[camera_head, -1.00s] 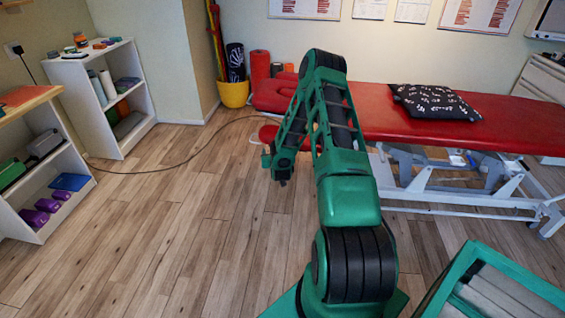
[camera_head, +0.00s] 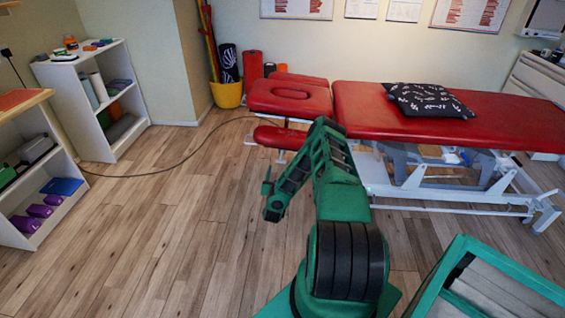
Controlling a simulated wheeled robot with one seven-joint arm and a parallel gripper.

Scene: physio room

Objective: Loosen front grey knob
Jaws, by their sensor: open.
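The red treatment table (camera_head: 432,112) stands across the back right on a white and grey frame. Its red headrest (camera_head: 289,96) has a face slot and sits at the left end, with a lower red pad (camera_head: 279,138) below it. I cannot make out any grey knob; my arm covers part of the table's near side and left-end frame. My gripper (camera_head: 271,215) hangs at the end of my bent green arm, over the floor in front of the lower pad. It is open, looks empty and appears apart from the table.
A black patterned pillow (camera_head: 428,101) lies on the table. A yellow bucket (camera_head: 227,94) with rolled mats stands behind the headrest. White shelves (camera_head: 112,148) and a wooden-topped shelf unit (camera_head: 50,205) are at left. A dark cable (camera_head: 165,169) crosses the floor.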

